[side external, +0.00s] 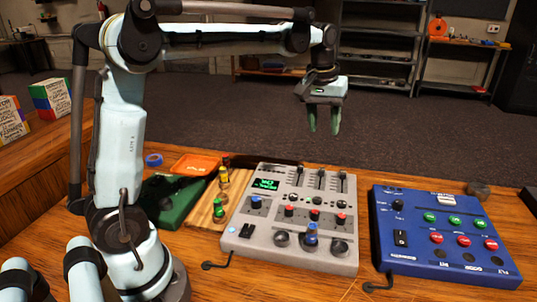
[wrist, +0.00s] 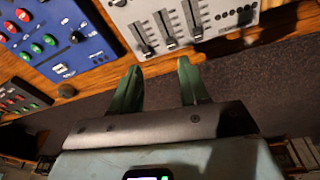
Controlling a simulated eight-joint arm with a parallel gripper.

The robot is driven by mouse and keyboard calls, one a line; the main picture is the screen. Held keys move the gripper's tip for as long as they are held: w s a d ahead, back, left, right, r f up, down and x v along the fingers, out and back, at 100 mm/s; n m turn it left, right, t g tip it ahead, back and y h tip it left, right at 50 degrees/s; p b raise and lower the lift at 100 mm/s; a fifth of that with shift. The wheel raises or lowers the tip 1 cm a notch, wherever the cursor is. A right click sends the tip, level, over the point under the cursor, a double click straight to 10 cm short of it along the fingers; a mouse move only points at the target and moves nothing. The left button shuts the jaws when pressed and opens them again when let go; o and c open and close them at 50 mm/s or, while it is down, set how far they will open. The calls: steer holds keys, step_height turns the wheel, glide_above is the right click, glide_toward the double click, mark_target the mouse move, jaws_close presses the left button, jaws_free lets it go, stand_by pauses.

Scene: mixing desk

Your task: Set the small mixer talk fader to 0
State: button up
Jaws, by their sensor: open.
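The grey mixer (side external: 290,252) sits on the wooden desk, with a lit green display and three vertical fader slots at its far right part. The fader caps (side external: 320,174) appear near the far ends of their slots; their labels are too small to read, so I cannot tell which is talk. The faders also show in the wrist view (wrist: 169,42), just beyond my fingertips. My gripper (side external: 323,130) is open and empty, with green fingers pointing down, above and behind the mixer's far edge. It also shows in the wrist view (wrist: 160,66), touching nothing.
A blue panel (side external: 425,258) with red and green knobs stands right of the mixer. Left of it are a wooden board (side external: 206,208) with small bottles, a green item (side external: 170,200) and an orange box (side external: 196,165). The air around my gripper is clear.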

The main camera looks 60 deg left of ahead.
steer(key=n+g, duration=0.2)
glide_above(322, 169)
step_height(322, 169, down, 3)
steer(key=shift+n, duration=0.3)
step_height(322, 169, down, 13)
steer(key=shift+r, duration=0.2)
steer(key=shift+c, duration=0.2)
jaws_close()
